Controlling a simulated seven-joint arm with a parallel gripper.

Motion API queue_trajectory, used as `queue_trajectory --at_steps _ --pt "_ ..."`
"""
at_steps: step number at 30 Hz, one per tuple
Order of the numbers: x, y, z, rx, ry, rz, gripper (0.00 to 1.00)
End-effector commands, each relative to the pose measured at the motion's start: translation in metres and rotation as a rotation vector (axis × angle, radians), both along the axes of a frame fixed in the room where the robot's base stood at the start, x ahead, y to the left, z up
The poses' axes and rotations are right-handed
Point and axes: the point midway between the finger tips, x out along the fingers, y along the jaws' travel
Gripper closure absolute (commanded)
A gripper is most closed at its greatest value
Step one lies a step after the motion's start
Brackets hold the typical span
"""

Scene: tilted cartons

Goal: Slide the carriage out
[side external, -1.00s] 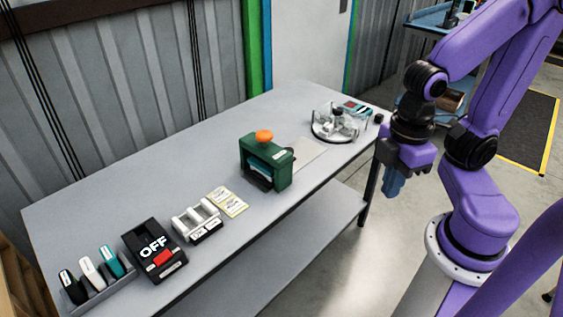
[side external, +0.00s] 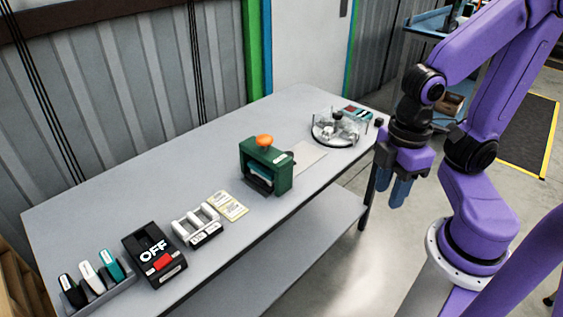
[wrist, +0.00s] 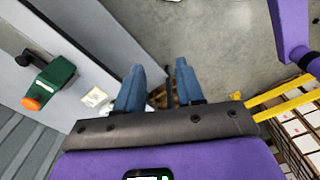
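A green block-shaped device (side external: 277,174) with an orange knob (side external: 264,140) on top stands near the front edge of the grey table. A teal and white piece (side external: 259,173) shows inside its dark front opening. I cannot tell for certain which part is the carriage. The wrist view shows the green device (wrist: 58,76) at the left, with a black part (wrist: 28,58) beside it.
Left of the device are yellow cards (side external: 228,206), a white roller-like holder (side external: 197,225), a black OFF switch box (side external: 155,256) and a rack (side external: 104,293) of markers. A clear round fixture (side external: 337,130) stands at the table's right end. Bare tabletop (side external: 150,175) lies behind.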

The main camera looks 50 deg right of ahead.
Motion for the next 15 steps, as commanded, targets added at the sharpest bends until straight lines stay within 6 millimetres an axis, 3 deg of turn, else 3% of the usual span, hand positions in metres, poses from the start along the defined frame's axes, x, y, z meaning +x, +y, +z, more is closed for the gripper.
queue_trajectory --at_steps 1,2,3,8,15 --pt "0.006 0.003 0.001 -0.001 0.0 -0.022 0.45" --pt "0.01 0.005 0.002 -0.002 0.001 -0.039 0.35" --pt "0.018 0.009 0.004 -0.002 0.001 -0.069 0.31" --pt "0.066 0.028 0.01 -0.004 0.005 -0.253 0.31" --pt "0.153 0.04 0.014 -0.007 0.01 -0.556 0.31"
